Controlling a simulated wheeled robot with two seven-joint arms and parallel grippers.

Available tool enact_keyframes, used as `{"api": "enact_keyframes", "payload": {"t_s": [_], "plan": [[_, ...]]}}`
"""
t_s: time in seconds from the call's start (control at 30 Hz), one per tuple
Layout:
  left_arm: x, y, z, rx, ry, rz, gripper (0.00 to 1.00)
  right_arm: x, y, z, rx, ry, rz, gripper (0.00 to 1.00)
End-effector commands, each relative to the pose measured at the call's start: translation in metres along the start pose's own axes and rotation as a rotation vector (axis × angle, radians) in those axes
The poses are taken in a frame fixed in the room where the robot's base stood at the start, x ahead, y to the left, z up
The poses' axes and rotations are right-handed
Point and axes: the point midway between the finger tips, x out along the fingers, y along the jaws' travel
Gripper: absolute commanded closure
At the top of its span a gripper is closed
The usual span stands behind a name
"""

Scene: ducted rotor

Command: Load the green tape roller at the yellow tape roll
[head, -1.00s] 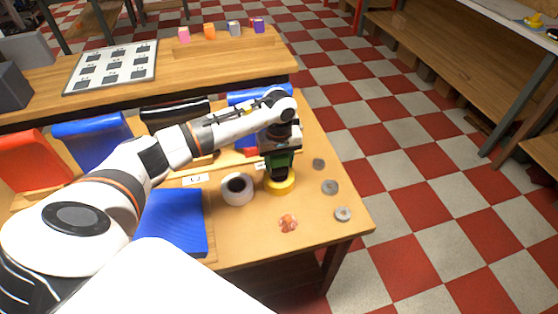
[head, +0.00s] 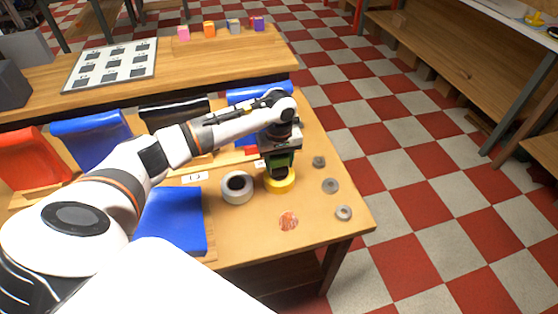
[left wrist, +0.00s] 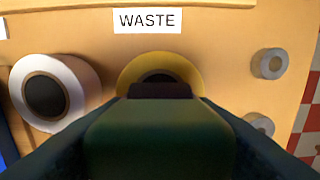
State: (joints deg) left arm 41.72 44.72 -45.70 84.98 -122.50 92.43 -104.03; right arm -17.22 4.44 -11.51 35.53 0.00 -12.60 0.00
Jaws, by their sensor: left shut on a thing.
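My left gripper (head: 281,157) points down and is shut on the green tape roller (head: 281,168). In the left wrist view the green roller (left wrist: 160,137) fills the lower middle between the dark fingers. The yellow tape roll (head: 281,184) lies flat on the table right under the roller. In the left wrist view the yellow roll (left wrist: 190,70) shows behind the roller's dark end, which covers part of its hole. I cannot tell whether the roller touches the roll or is inside its hole. My right gripper is not in view.
A white tape roll (head: 237,189) with a dark core lies just left of the yellow one. Several small grey rings (head: 331,186) lie to the right near the table edge. A crumpled reddish piece (head: 288,222) lies in front. A WASTE label (left wrist: 147,20) is behind.

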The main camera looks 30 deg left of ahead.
Motion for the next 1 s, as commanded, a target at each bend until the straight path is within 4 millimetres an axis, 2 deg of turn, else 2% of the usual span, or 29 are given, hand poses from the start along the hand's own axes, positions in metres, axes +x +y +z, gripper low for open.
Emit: {"api": "enact_keyframes", "payload": {"t_s": [1.0], "plan": [[0.0019, 0.0001, -0.0006, 0.001, 0.002, 0.000, 0.67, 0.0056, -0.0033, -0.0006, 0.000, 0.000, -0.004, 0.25]]}}
